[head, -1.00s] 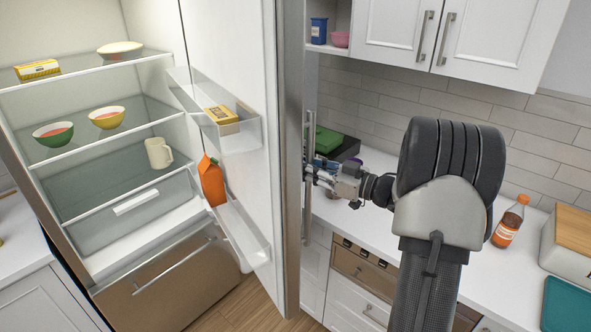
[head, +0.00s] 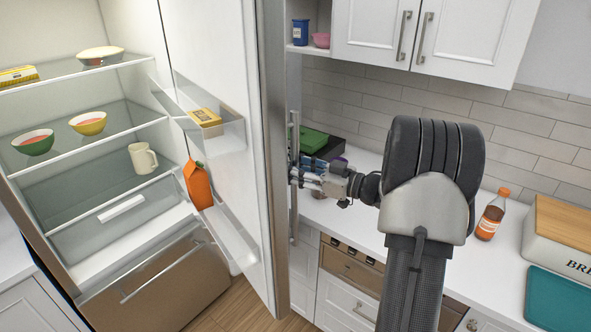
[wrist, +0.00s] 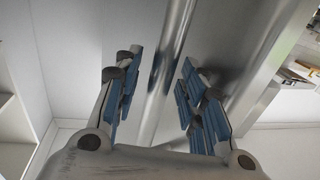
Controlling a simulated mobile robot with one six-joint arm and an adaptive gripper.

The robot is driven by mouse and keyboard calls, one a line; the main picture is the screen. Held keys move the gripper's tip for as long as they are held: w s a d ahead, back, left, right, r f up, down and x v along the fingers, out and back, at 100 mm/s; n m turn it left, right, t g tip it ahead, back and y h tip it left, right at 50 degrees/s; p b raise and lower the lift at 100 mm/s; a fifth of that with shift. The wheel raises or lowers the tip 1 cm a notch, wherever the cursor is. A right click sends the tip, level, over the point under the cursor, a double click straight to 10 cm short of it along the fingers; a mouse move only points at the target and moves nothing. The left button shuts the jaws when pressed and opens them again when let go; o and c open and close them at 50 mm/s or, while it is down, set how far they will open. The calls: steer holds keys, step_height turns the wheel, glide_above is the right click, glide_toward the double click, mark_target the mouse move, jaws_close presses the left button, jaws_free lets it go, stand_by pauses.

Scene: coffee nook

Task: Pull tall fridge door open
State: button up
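The tall fridge door (head: 222,50) stands wide open, with its inner face and shelves showing in the head view. Its long vertical bar handle (head: 294,225) is on the outer face near the free edge. My gripper (head: 300,172) is at the handle, on the outer side of the door. In the wrist view the metal handle (wrist: 170,62) runs between the blue finger pads of my gripper (wrist: 160,95). The fingers are spread, with gaps visible on both sides of the bar. The fridge interior (head: 80,185) is in full view at the left.
An orange carton (head: 198,186) and a yellow box (head: 205,117) stand on the door shelves. Bowls and a mug (head: 142,158) are inside. The counter (head: 370,215) at right carries a bottle (head: 491,215) and a bread box (head: 560,240). Wooden floor (head: 240,308) shows below the door.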

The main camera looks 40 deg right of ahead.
steer(key=shift+s+d, duration=0.1)
steer(key=v, duration=1.1)
steer(key=shift+s+d, duration=0.2)
steer(key=shift+s, duration=0.15)
